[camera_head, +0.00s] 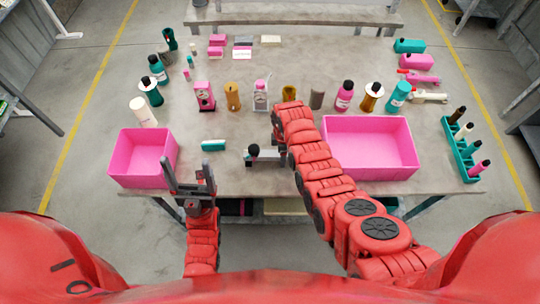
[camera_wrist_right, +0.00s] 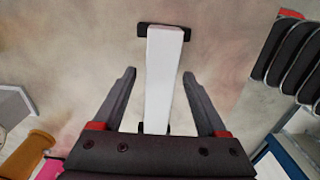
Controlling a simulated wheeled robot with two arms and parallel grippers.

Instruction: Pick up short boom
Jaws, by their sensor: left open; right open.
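The short boom, as I take it, is a white bar (camera_wrist_right: 163,55) with dark end pieces in the right wrist view. My right gripper (camera_wrist_right: 159,74) is open, with one dark finger on each side of the bar and a gap on both sides. I cannot tell how high the fingers are above it. In the head view, the right arm reaches over the table, and a small dark-and-white thing (camera_head: 253,152) shows beside its end. My left gripper (camera_head: 187,170) is open and empty at the table's front edge, beside the left pink bin.
A pink bin (camera_head: 113,160) stands at the front left and a larger one (camera_head: 370,120) right of my right arm. A teal block (camera_head: 213,145) lies near the front. Several bottles stand across the middle. A teal rack (camera_head: 449,130) holds bottles at right.

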